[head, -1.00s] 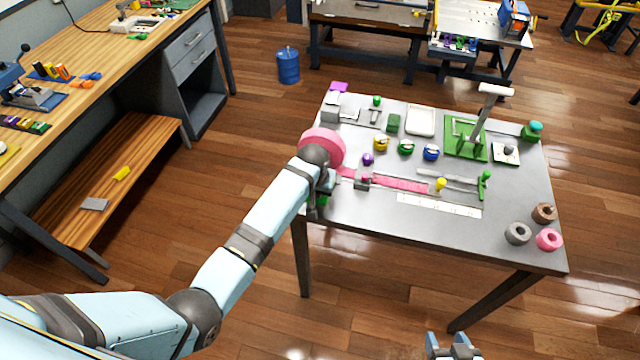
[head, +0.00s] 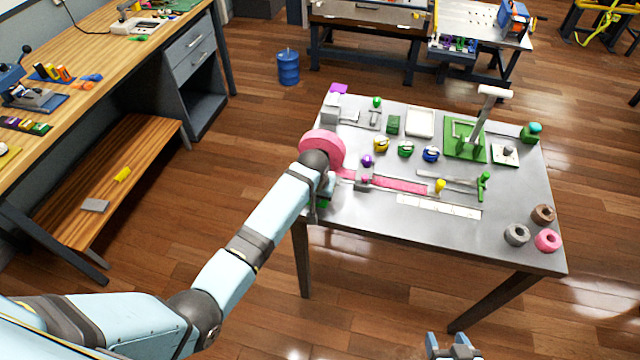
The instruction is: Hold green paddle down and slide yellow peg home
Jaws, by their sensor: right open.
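A pink reel (head: 322,146) stands at the table's left side, and a pink strap (head: 400,184) runs right from it. The yellow peg (head: 440,186) stands upright at the strap's right end. A green part (head: 322,204), perhaps the green paddle, shows partly below my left gripper (head: 318,208), by the table's left edge. My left arm hides most of it; contact and the jaw state cannot be made out. My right gripper (head: 450,345) is open and empty at the bottom edge, away from the table.
A green upright handle (head: 484,185) on a grey bar stands right of the peg. A white scale strip (head: 438,206) lies in front. Rings, including a pink ring (head: 548,240), lie at the right corner. A green frame with a tall lever (head: 480,115) stands behind.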

